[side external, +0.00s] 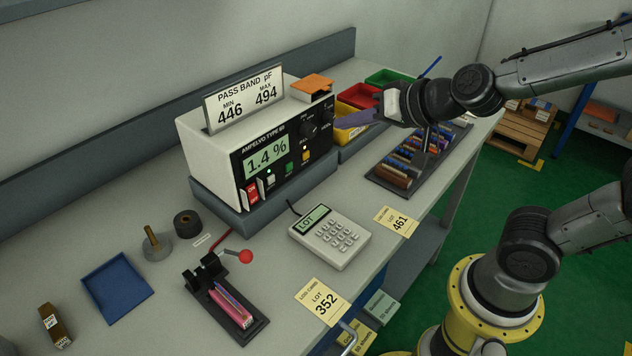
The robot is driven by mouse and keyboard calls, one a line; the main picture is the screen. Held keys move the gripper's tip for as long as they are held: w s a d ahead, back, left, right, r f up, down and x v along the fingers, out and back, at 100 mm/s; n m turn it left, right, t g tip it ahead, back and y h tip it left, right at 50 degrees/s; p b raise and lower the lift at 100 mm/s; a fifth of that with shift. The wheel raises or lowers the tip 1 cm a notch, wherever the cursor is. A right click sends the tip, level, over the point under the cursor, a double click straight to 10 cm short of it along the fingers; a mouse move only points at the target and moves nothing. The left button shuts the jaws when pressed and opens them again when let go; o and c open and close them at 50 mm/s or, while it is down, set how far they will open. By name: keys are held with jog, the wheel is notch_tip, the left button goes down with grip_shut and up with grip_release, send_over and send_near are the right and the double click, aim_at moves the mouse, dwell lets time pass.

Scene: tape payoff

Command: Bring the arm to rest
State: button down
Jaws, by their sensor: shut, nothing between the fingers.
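My gripper (352,119) is at the upper right of the work, above the bench. Its shut fingers point left, close to the right end of the white meter (208,145) in the picture. Nothing shows held in it. The fingers overlap the bins behind, so the exact gap to the meter and bins cannot be told. My arm reaches in from the upper right.
Yellow (349,134), red (357,96) and green (391,77) bins stand behind the gripper. A rack of coloured pieces (398,172) lies below it. A keypad (331,240), red-knobbed fixture (246,257) and blue tray (117,288) lie nearer.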

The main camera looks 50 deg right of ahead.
jog(key=s+a+r+n+y, duration=0.1)
jog(key=s+r+n, duration=0.2)
jog(key=s+n, duration=0.15)
jog(key=s+d+f+n+g+h, duration=0.1)
jog(key=s+d+f+g, duration=0.1)
jog(key=s, duration=0.4)
jog(key=s+d+f+n+g, duration=0.1)
jog(key=s+f+g, duration=0.1)
jog(key=s, duration=0.4)
jog(key=shift+s+d+f+g+h, duration=0.25)
jog(key=shift+d+g+h, duration=0.15)
jog(key=shift+g, duration=0.5)
